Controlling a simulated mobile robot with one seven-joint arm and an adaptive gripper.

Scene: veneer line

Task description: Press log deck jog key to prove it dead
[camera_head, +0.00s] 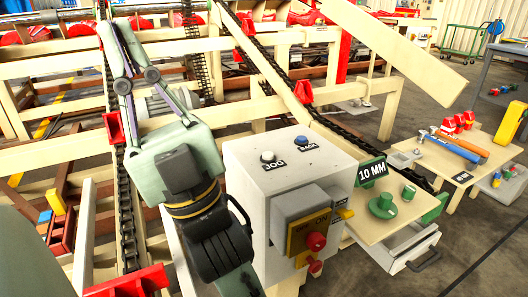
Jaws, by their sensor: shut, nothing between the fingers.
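A grey control box (250,196) stands at the centre. On its sloped top is a white round key (268,156) labelled JOG, with a blue key (301,139) labelled BACK to its right. The box front carries a yellow ON/OFF switch plate (298,236) with a red knob (316,241); another red part hangs below it, its kind unclear. My gripper (104,14) is shut and empty, its fingers pointing up and away at the upper left over the log deck. It is apart from the box. My wrist stands just left of the box, and the JOG key is unobstructed in this view.
The log deck's cream beams and dark chains (128,210) fill the left and back. Right of the box, a bench with an open drawer (408,251) holds green parts and a "10 MM" sign (371,172). A tool table (447,158) stands beyond. Floor at lower right is clear.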

